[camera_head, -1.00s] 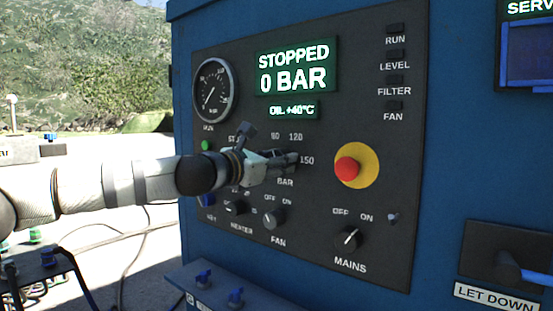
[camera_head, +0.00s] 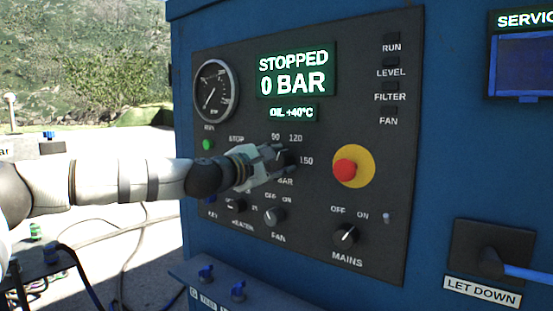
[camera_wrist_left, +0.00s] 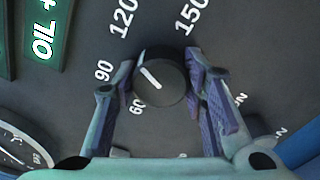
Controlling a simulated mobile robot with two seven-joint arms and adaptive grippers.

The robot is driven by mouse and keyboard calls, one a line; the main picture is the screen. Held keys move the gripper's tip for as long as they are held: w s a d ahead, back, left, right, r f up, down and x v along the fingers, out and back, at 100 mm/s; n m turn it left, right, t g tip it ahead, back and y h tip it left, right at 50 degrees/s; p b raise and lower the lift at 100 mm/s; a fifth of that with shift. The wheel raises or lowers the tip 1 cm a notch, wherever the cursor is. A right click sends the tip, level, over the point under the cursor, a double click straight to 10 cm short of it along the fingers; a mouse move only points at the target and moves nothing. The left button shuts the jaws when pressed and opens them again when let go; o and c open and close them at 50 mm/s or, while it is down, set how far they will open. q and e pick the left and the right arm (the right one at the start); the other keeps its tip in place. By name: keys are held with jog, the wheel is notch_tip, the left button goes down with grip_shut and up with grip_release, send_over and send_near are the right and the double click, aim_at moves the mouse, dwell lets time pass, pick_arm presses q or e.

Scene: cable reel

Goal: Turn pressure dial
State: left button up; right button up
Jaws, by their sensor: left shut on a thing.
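The pressure dial is a round black knob (camera_wrist_left: 160,80) with a white pointer line, seen between my fingers in the left wrist view. Its line points up-left, between the 90 and 120 marks and nearer 90. My left gripper (camera_wrist_left: 163,90) is shut on the dial, one finger on each side. In the head view the left gripper (camera_head: 278,160) reaches the panel (camera_head: 320,205) from the left and mostly hides the dial. The display (camera_head: 295,72) reads STOPPED, 0 BAR. My right gripper is in neither view.
A red stop button on a yellow disc (camera_head: 346,167) is right of the dial. The fan knob (camera_head: 273,216) and mains knob (camera_head: 346,235) are below. A round gauge (camera_head: 215,90) is at upper left. The let-down lever (camera_head: 515,270) is at lower right.

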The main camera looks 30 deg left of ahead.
pick_arm(q)
jog(key=shift+m, duration=0.6)
jog(key=o, duration=1.2)
jog(key=shift+c, duration=0.2)
jog(key=s+a, duration=0.1)
jog(key=s, duration=1.1)
